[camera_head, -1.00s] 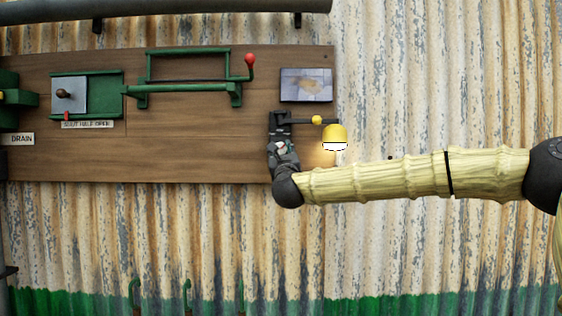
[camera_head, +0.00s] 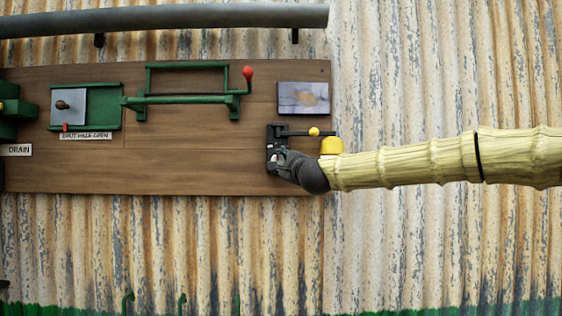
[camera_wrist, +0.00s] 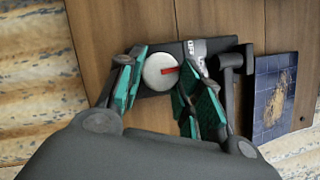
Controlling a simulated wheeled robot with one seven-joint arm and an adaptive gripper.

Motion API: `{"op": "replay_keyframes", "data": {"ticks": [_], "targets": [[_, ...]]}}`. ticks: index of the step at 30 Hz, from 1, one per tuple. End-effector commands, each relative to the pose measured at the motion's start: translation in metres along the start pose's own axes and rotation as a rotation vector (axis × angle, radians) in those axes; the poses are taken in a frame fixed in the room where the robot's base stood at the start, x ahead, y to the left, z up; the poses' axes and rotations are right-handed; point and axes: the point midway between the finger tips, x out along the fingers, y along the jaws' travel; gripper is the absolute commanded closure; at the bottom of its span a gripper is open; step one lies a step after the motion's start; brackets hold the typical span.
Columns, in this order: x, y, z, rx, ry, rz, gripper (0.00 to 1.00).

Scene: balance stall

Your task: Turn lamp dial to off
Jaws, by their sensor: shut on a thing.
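The lamp dial (camera_wrist: 158,74) is a pale round knob with a red mark pointing right in the wrist view. It sits on a black plate (camera_head: 276,132) at the board's lower right. My gripper (camera_wrist: 165,85) has its green-padded fingers on both sides of the dial and is shut on it. In the head view my gripper (camera_head: 279,160) hides the dial. A small grey label (camera_wrist: 196,47), seemingly reading OFF, is at the plate's edge. The yellow lamp (camera_head: 331,146) hangs right of the plate; my arm hides its underside, so I cannot tell whether it is lit.
A green lever with a red knob (camera_head: 248,72) and a green slide box (camera_head: 100,107) are further left on the wooden board (camera_head: 180,165). A grey pipe (camera_head: 160,20) runs above. The corrugated wall right of the board is bare.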

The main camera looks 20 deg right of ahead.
Motion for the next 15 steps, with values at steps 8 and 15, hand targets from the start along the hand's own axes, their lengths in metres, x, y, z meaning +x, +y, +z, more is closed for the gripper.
{"op": "replay_keyframes", "data": {"ticks": [8,15], "targets": [[0.0009,-0.0080,0.0029,-0.246,0.001,0.102,0.88],[0.0013,-0.0105,0.0038,-0.456,0.001,0.189,0.88]]}}
